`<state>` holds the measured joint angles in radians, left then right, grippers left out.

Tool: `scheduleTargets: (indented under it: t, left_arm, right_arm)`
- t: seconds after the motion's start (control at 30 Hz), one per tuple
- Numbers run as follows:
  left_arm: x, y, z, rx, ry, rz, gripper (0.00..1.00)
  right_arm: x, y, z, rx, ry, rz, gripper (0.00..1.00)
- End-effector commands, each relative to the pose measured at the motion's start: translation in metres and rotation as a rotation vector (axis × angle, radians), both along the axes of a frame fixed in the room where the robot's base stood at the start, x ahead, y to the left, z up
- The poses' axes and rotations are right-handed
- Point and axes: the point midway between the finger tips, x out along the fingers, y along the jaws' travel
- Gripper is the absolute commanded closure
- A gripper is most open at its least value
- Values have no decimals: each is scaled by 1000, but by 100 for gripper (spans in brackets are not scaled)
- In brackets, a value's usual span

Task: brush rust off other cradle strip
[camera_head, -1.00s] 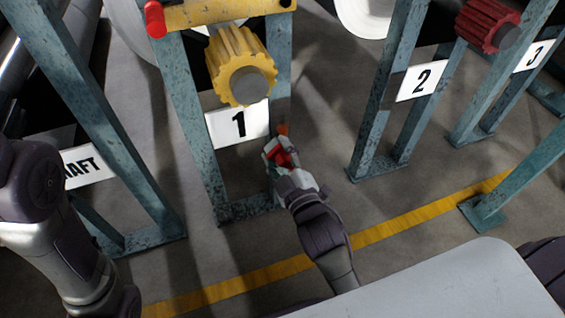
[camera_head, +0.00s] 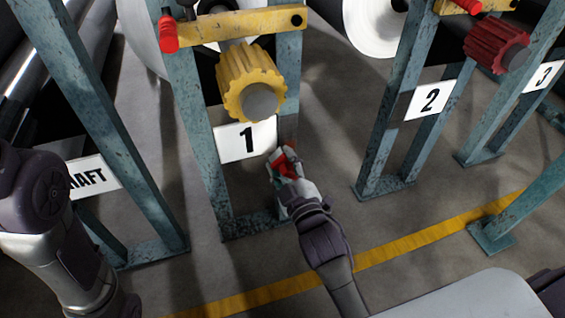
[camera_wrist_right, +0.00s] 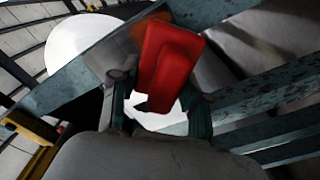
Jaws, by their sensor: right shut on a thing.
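My right gripper (camera_head: 284,172) is shut on a red brush-like tool (camera_head: 286,166), beside the right post (camera_head: 289,100) of stand 1. The red tool fills the middle of the right wrist view (camera_wrist_right: 168,62), between the two fingers (camera_wrist_right: 160,108). Its working face is hidden. A blurred orange-brown patch (camera_wrist_right: 125,38) shows on the post beside the tool; contact cannot be told. A darker patch (camera_head: 288,128) shows on this post just above the tool. My left arm is at the left edge; its gripper is out of view.
A yellow toothed knob (camera_head: 245,75) and a number 1 sign (camera_head: 234,142) are just above and left of my right gripper. Stand 2, with its sign (camera_head: 430,100), and a red knob (camera_head: 497,45) are to the right. A yellow floor line (camera_head: 400,248) crosses open floor.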

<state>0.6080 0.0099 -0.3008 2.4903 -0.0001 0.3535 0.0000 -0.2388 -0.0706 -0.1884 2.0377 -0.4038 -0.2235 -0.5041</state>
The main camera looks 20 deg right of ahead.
Motion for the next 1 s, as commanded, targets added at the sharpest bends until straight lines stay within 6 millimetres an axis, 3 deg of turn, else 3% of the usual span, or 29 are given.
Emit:
scheduleTargets:
  t: [1.0]
  left_arm:
    - [5,1,0,-5,15,-2,17]
  right_arm:
    - [19,0,1,0,-2,-1,86]
